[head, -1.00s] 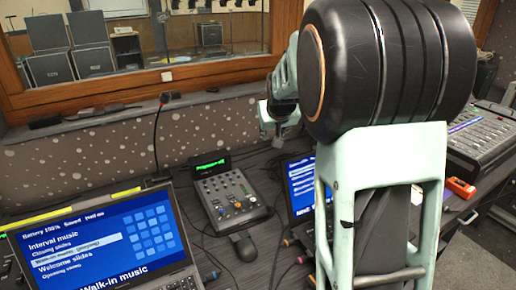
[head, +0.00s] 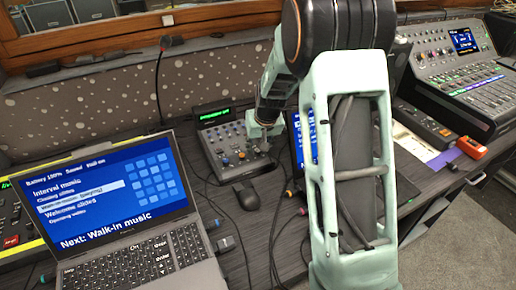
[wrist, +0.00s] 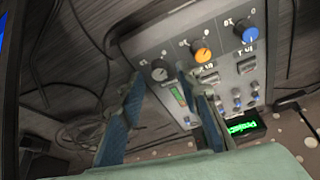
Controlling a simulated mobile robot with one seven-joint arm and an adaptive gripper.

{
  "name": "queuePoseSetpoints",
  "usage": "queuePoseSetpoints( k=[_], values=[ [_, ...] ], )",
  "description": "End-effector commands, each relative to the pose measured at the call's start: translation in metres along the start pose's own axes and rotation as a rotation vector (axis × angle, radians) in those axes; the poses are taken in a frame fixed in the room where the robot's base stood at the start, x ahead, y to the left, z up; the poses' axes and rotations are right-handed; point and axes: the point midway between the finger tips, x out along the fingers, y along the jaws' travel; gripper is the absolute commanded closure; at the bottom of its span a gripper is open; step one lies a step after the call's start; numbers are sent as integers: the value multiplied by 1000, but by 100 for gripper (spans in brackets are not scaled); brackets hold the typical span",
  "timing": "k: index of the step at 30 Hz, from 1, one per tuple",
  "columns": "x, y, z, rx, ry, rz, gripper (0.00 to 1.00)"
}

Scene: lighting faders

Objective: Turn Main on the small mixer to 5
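In the wrist view the mixer panel (wrist: 222,78) appears upside down. A grey knob (wrist: 158,73) shows between the tips of my gripper (wrist: 160,78), whose fingers are apart with nothing held. An orange knob (wrist: 204,55) and a blue knob (wrist: 249,33) are to its right. I cannot read which knob is Main, nor tell whether the fingers touch the grey knob.
A laptop (head: 120,205) stands at the front left, with a black mouse (head: 246,195) and cables near the mixer. Another screen (head: 300,140) is partly hidden by my arm. A big console (head: 460,75) and an orange device (head: 472,147) are at the right.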

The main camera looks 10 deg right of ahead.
Motion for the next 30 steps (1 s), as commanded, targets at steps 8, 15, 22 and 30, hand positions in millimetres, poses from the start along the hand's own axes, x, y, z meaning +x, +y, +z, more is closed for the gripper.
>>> queuePoseSetpoints(
  k=[8,15,22,30],
  values=[
    [13,0,0,1,1,0,69],
    [13,0,0,1,1,0,74],
    [12,0,0,1,1,0,99],
    [12,0,0,8,1,3,100]
  ],
)
